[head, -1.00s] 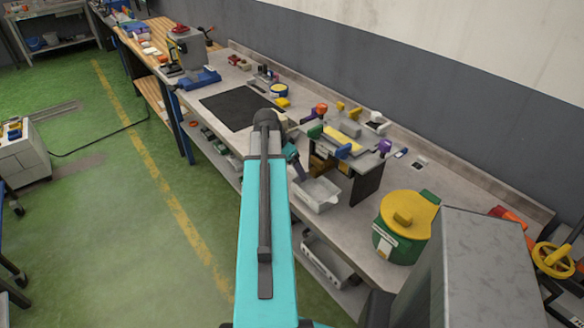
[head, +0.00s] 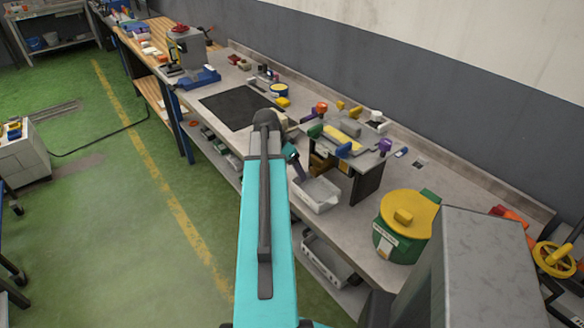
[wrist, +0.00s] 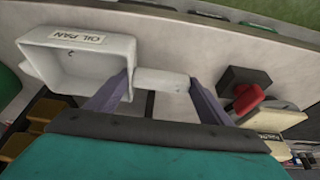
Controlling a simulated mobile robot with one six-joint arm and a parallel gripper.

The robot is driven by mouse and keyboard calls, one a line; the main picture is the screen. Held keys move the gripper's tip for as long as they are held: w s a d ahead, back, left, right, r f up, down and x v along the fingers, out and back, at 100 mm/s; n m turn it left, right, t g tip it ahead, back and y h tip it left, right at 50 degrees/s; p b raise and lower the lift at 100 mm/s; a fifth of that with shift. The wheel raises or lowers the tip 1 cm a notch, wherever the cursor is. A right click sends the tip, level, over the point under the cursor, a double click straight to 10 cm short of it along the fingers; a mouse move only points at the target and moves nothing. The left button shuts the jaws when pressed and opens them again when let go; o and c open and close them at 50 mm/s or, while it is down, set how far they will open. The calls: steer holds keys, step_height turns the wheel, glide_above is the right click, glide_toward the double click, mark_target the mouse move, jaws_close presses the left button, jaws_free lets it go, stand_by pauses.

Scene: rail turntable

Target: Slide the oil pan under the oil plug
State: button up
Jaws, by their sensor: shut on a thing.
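The oil pan (wrist: 95,65) is a white open box with an "OIL PAN" label, at the upper left of the wrist view. My gripper (wrist: 160,80) has its two fingers on either side of the pan's pale handle, shut on it. In the head view the pan (head: 318,196) sits at the bench's front edge, beside and in front of a dark stand (head: 366,183). A red knob-like piece (wrist: 248,98) shows right of my gripper in the wrist view; I cannot tell whether it is the oil plug. My gripper is mostly hidden behind my arm in the head view.
A green pot with a yellow lid (head: 408,208) stands on the bench right of the stand. Several coloured knobs and parts crowd the stand's top. A black mat (head: 235,111) lies farther back on the bench.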

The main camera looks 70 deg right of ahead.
steer(key=shift+f, duration=0.25)
steer(key=o, duration=1.6)
steer(key=shift+a+r, duration=0.1)
steer(key=shift+r, duration=0.05)
steer(key=shift+b+v, duration=1.85)
steer(key=shift+v, duration=4.9)
steer(key=shift+a, duration=0.1)
